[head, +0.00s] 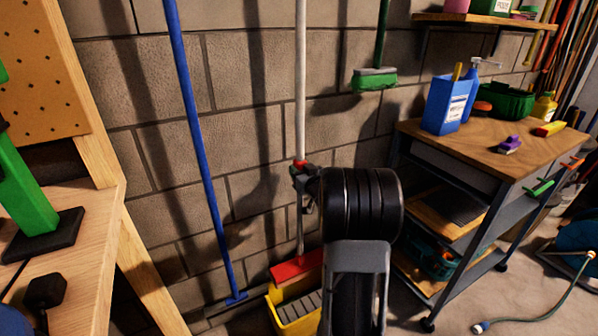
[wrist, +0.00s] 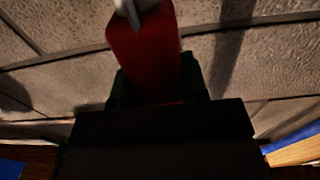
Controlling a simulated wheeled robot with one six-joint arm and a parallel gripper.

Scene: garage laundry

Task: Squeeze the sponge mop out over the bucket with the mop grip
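The sponge mop (head: 300,80) stands nearly upright in the head view, with a pale pole and a red grip (head: 300,163) partway down. Its red head (head: 297,268) is over the back of the yellow bucket (head: 283,312); whether it touches the bucket is unclear. Grey slats show in the bucket, and my arm hides its right side. My gripper (head: 303,178) is at the red grip. In the wrist view the red grip (wrist: 145,50) fills the space between the dark fingers of my gripper (wrist: 155,85), which look closed on it.
A blue pole (head: 200,150) leans on the block wall to the left. A green brush (head: 375,78) hangs on the wall. A wooden bench (head: 90,245) is at left, and a cart (head: 480,150) with bottles and tools is at right. A hose (head: 550,310) lies on the floor.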

